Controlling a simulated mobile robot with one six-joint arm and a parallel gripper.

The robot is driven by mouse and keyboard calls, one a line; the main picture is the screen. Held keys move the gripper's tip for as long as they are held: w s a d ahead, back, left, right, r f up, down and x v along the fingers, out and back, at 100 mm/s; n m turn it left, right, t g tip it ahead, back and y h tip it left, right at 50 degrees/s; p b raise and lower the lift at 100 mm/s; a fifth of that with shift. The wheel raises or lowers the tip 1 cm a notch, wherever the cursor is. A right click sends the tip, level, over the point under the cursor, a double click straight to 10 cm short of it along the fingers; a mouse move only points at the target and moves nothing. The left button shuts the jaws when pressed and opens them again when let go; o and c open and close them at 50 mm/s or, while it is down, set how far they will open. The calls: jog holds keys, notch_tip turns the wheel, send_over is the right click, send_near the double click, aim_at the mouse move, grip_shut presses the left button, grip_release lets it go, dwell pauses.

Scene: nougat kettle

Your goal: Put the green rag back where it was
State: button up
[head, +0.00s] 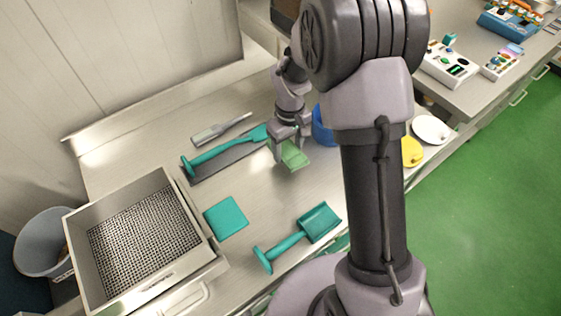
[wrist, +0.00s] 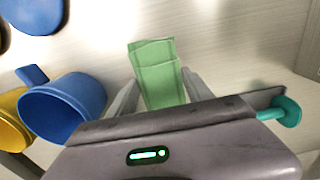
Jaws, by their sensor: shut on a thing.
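The light green rag (head: 295,155) is in my gripper (head: 289,140), over the steel table (head: 262,180) in the head view. My gripper is shut on it, and the rag sticks out below the fingers. In the wrist view the folded rag (wrist: 155,62) shows between the two fingers (wrist: 160,85). Whether the rag touches the table is hard to tell. A flat teal square (head: 226,217) lies on the table, nearer and to the left of my gripper.
A teal tool (head: 215,154) lies along a dark strip left of my gripper, beside a grey scraper (head: 215,130). A blue mug (wrist: 65,105) stands close by. A teal scoop (head: 290,238) and a mesh-bottomed tray (head: 168,282) are nearer. Bare table lies between square and gripper.

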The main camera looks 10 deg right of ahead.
notch_tip(320, 180, down, 6)
jog(key=shift+f+b, duration=0.1)
jog(key=shift+b, duration=0.7)
jog(key=shift+f, duration=0.2)
jog(key=o, duration=1.3)
jog(key=shift+r, duration=0.1)
